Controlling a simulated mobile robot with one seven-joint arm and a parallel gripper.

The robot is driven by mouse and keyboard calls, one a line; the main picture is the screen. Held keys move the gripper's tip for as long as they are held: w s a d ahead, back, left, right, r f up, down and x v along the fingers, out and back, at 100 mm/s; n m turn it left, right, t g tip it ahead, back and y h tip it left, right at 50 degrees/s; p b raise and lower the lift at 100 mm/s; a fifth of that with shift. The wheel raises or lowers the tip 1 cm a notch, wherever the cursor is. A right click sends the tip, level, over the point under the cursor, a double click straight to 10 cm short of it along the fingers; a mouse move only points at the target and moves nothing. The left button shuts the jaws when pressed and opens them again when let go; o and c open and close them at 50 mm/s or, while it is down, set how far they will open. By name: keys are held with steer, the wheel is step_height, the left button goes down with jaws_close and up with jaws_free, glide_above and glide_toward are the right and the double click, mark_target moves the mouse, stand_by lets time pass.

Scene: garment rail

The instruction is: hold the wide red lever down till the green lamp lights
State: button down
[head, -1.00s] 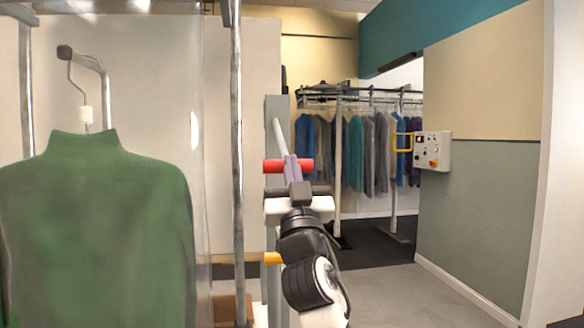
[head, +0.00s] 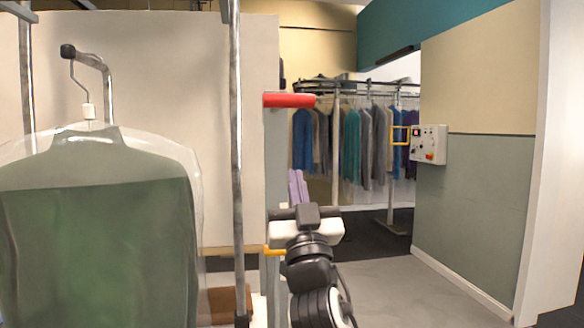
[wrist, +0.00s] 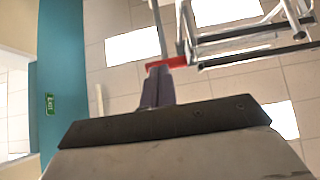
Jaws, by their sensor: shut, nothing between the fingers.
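The wide red lever (head: 289,100) is a horizontal red bar at the top of a grey post, raised well above my gripper in the head view. It also shows in the wrist view (wrist: 172,63), beyond the fingertips. My gripper (head: 298,180) has purple fingers, shut and empty, pointing up below the lever. In the head view there is a clear gap between fingertips and lever. A green garment (head: 100,240) hangs at the left with a clear plastic bag over it. I cannot make out a green lamp.
A steel upright (head: 236,150) stands left of the lever. A yellow handle (head: 275,251) sticks out lower on the post. A white control box (head: 430,145) is on the right wall. Garments hang on a rail (head: 345,92) behind. The grey floor at right is clear.

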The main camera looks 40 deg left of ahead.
steer(key=v, duration=0.3)
stand_by(0.5)
